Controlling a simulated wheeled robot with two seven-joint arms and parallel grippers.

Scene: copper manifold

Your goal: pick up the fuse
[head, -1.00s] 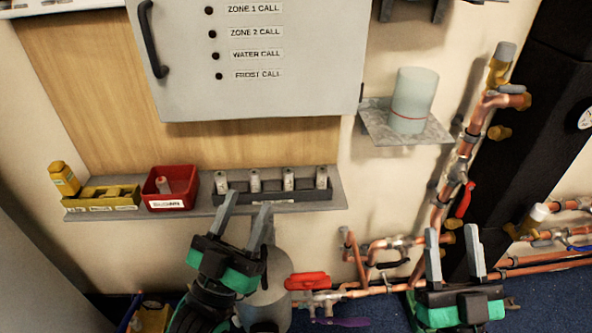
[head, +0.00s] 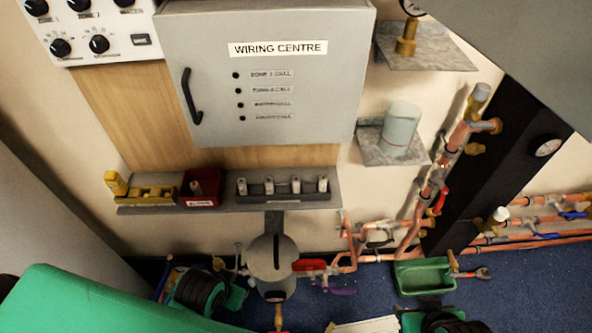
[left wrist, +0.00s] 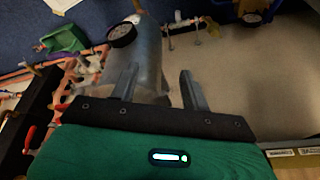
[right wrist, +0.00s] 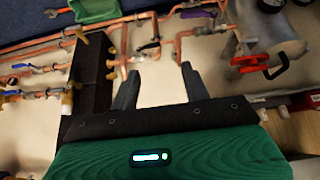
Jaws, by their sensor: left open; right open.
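Several pale fuses (head: 295,185) stand upright in a dark rack (head: 283,197) at the right of the wall shelf. My right gripper (right wrist: 160,85) is open and empty, with copper pipes and pale wall beyond.
A yellow holder (head: 147,193) is at the shelf's left end. The grey wiring cabinet (head: 265,75) hangs above the shelf. The grey vessel (head: 272,257), copper pipes (head: 412,215) and a red-handled valve (head: 309,264) are below. A green tray (head: 425,278) lies on the blue floor.

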